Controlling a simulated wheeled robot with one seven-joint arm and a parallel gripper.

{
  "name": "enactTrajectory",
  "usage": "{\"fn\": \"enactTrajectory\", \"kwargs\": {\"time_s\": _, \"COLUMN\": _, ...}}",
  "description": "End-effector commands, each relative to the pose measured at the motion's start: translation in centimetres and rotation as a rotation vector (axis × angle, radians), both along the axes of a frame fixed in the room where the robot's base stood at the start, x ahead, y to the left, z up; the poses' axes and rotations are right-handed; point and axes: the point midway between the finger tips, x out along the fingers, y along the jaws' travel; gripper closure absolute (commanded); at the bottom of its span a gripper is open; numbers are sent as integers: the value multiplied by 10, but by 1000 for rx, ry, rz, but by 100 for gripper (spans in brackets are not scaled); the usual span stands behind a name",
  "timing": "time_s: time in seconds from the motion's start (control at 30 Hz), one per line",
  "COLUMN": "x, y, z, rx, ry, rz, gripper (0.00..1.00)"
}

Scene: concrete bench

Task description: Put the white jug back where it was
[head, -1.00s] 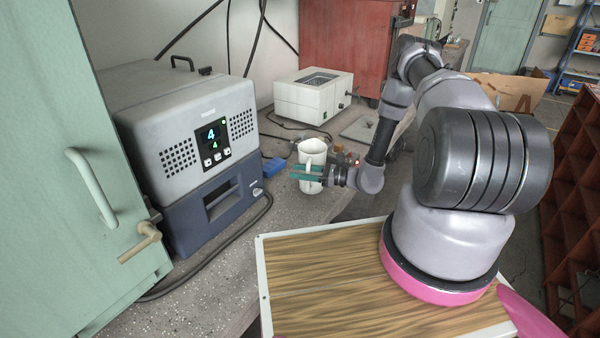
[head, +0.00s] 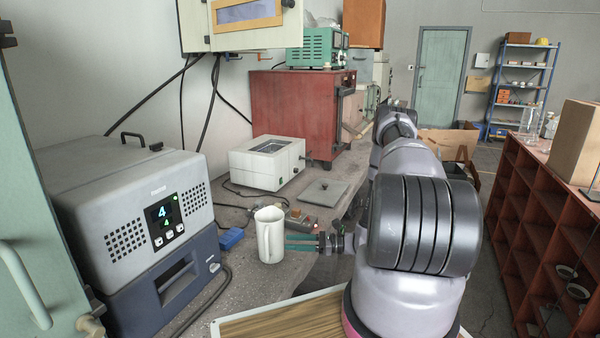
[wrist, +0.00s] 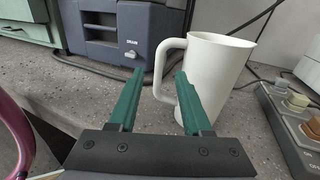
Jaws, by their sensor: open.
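The white jug (head: 268,240) stands upright on the concrete bench, with its handle towards my gripper. My gripper (head: 287,242) is open just right of the jug in the head view, its green fingers pointing at it. In the wrist view the jug (wrist: 218,75) stands ahead and right of centre. Its handle shows between and beyond the two green fingertips of my gripper (wrist: 159,76), and the right finger covers part of the jug's lower side. Nothing is held. Whether a fingertip touches the jug, I cannot tell.
A grey machine with a lit display (head: 140,225) stands left of the jug, with a blue block (head: 230,238) between. A control box with buttons (head: 300,218) is close behind the jug. A white box (head: 267,163) and a flat grey plate (head: 323,192) lie farther back.

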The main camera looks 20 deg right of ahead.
Motion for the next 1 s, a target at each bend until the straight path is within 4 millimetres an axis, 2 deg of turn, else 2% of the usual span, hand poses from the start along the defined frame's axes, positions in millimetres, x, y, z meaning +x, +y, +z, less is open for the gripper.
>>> {"fn": "enactTrajectory", "kwargs": {"time_s": 0.07, "x": 1, "y": 0, "z": 4, "rx": -8, "ry": -6, "rz": 10, "gripper": 51}}
{"fn": "enactTrajectory", "kwargs": {"time_s": 0.17, "x": 4, "y": 2, "z": 21, "rx": -40, "ry": -29, "rz": 53, "gripper": 51}}
{"fn": "enactTrajectory", "kwargs": {"time_s": 0.47, "x": 4, "y": 16, "z": 125, "rx": -265, "ry": -166, "rz": 318, "gripper": 51}}
{"fn": "enactTrajectory", "kwargs": {"time_s": 0.77, "x": -21, "y": 32, "z": 223, "rx": -541, "ry": -315, "rz": 550, "gripper": 51}}
{"fn": "enactTrajectory", "kwargs": {"time_s": 1.0, "x": -52, "y": 41, "z": 291, "rx": -784, "ry": -445, "rz": 689, "gripper": 51}}
